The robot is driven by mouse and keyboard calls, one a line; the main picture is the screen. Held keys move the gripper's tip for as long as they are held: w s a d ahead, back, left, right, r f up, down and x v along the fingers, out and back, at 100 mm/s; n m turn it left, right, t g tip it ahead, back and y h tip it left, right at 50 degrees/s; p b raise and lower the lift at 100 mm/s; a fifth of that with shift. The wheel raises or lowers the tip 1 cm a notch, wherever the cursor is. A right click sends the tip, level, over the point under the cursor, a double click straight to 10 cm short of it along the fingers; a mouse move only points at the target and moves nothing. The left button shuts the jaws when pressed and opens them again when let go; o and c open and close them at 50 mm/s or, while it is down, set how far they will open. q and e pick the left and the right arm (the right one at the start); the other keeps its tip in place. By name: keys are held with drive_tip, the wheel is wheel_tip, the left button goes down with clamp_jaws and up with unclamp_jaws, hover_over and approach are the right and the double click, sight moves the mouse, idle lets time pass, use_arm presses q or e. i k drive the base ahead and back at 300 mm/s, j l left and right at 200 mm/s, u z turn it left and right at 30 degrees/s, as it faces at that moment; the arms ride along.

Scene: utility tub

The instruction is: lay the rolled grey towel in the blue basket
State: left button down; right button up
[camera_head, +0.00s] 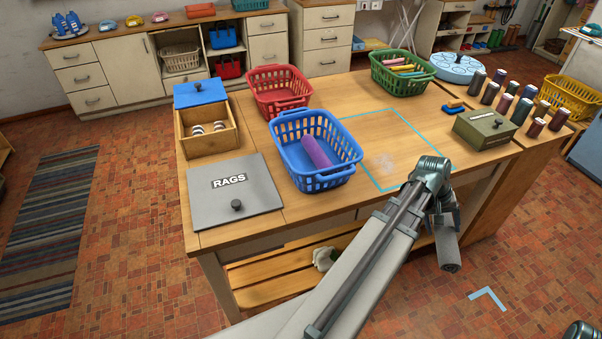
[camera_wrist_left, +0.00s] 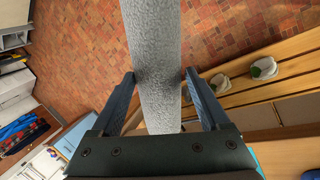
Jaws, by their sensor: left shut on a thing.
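The rolled grey towel (camera_wrist_left: 155,60) is between the two fingers of my left gripper (camera_wrist_left: 160,88) in the left wrist view, and the gripper is shut on it. The roll runs lengthwise up that picture, with the floor behind it. In the head view my left gripper (camera_head: 446,212) is off the table's front edge, right of the blue basket and apart from it. The blue basket (camera_head: 292,165) stands on the table, and a purple roll (camera_head: 316,152) lies in it.
A red basket (camera_head: 279,90) stands behind the blue one. A grey RAGS lid (camera_head: 236,205) and a wooden box (camera_head: 206,132) are on its left. A green basket (camera_head: 402,72), spools and a green box (camera_head: 484,130) stand right. The blue-outlined area (camera_head: 385,155) is clear.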

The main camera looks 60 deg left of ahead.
sight(297, 168)
drive_tip(key=k+u, duration=0.45)
drive_tip(key=u, duration=0.7)
drive_tip(key=j, duration=0.1)
